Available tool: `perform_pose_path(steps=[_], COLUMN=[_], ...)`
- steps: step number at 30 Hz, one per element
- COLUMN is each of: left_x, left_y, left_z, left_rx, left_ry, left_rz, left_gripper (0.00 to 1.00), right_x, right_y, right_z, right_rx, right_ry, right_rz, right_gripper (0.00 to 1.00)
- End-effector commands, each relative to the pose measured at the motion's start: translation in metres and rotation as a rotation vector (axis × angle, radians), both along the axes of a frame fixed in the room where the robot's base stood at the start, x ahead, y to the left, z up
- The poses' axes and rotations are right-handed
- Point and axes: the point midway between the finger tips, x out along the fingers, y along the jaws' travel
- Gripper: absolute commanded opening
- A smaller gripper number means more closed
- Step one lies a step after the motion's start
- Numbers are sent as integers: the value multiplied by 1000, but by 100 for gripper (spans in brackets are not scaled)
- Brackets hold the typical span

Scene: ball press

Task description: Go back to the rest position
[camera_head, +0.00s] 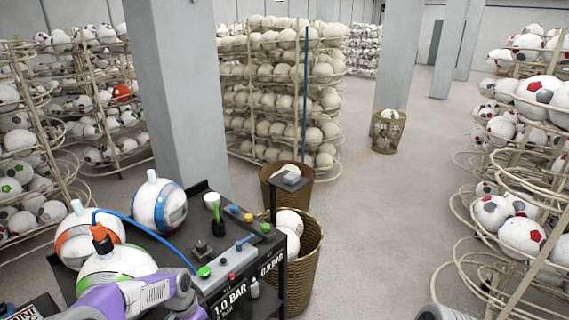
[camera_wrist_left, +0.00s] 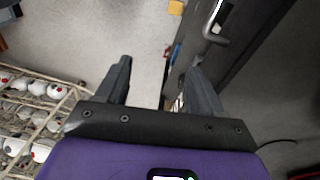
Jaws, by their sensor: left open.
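My left gripper (camera_wrist_left: 160,82) is open in the left wrist view. Its two dark fingers stand apart with nothing between them, over grey floor and beside a dark metal frame. In the head view my purple left arm crosses the lower left, in front of the black workbench (camera_head: 265,292), and its fingers cannot be made out there. My right gripper is not in view; only a small grey rounded part of what looks like my right arm shows at the bottom edge.
Balls (camera_head: 159,205) with capped tops stand on the bench, near a blue hose (camera_head: 150,228) and colored buttons. Wicker baskets (camera_head: 304,262) stand at its right side. Ball racks (camera_head: 525,180) line both sides. The floor (camera_head: 385,220) between bench and right rack is clear.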

Motion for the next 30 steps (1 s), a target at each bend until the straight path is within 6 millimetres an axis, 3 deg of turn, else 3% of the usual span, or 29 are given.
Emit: perform_pose_path(steps=[1,5,9,12,15,18,21,30], left_x=[-7,-33,-84,-126,-166,-196,-214,-221], left_y=[-10,-44,-88,-113,-128,-135,-138,-139], left_z=[-24,-88,-168,-211,-239,-255,-262,-263], left_rx=[-22,-96,-182,-219,-233,-231,-225,-222], left_ry=[12,36,86,124,155,175,184,183], left_rz=[22,129,321,478,619,728,794,829], left_gripper=[67,67,67,67,67,67,67,67], right_x=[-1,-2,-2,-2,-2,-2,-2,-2], right_y=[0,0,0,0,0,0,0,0], right_z=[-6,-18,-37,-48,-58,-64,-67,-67], right_rx=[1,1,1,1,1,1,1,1], right_ry=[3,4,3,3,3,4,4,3], right_rz=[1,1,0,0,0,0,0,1], right_gripper=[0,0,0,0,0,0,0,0])
